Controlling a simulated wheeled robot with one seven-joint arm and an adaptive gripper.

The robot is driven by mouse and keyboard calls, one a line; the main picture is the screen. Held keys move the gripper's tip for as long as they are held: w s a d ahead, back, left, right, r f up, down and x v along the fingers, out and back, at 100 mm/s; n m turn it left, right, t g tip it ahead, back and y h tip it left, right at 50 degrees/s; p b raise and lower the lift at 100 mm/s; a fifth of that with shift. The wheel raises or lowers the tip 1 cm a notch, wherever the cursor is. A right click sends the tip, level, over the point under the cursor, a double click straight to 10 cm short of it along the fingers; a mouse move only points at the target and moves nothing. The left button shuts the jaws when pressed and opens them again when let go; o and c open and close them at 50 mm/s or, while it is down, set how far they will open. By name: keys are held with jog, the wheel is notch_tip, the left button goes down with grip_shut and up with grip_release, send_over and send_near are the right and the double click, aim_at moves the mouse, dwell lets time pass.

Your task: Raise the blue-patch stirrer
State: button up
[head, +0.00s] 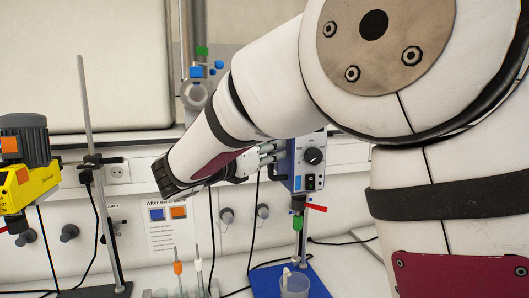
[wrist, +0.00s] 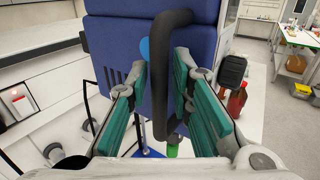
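The blue stirrer (head: 296,168) hangs on a stand at the centre of the head view, with a black knob and a small blue patch (head: 310,182). In the wrist view, its blue housing (wrist: 118,38) fills the upper middle, with a black looped handle (wrist: 178,22) facing me. My gripper (head: 268,154) reaches the stirrer's left side in the head view. In the wrist view, the teal-padded fingers of my gripper (wrist: 162,68) are apart, one on each side of the handle. Firm contact with the handle does not show.
Below the stirrer are a green clamp (head: 297,223) with a red lever (head: 316,208), a beaker (head: 294,285) and a blue base plate (head: 318,288). A yellow stirrer with an orange patch (head: 22,176) and a rod stand (head: 88,130) are at left. Cables hang nearby.

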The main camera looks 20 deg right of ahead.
jog(key=shift+f, duration=0.15)
jog(key=shift+a, duration=0.2)
jog(key=v, duration=1.1)
jog(key=shift+s+a, duration=0.25)
jog(key=s+d+f+m+g+y+b, duration=0.1)
jog(key=s+d+f+m+g+y, duration=0.15)
jog(key=s+d+f+m, duration=0.35)
jog(key=s+d+f+m+g+y, duration=0.1)
jog(key=s+d+m+g+y, duration=0.2)
jog(key=d, duration=0.5)
jog(key=s+a+f+m+y+b, duration=0.1)
jog(key=s+a+f+m+y, duration=0.1)
jog(key=s+f+m+y, duration=0.2)
jog(key=s+a+f+m+t+y, duration=0.1)
jog(key=s+a+f+m+y, duration=0.1)
jog(key=s+f+m+y, duration=0.3)
jog(key=s+m, duration=0.4)
jog(key=m, duration=0.2)
jog(key=shift+m+b, duration=0.3)
jog(key=shift+b, duration=0.1)
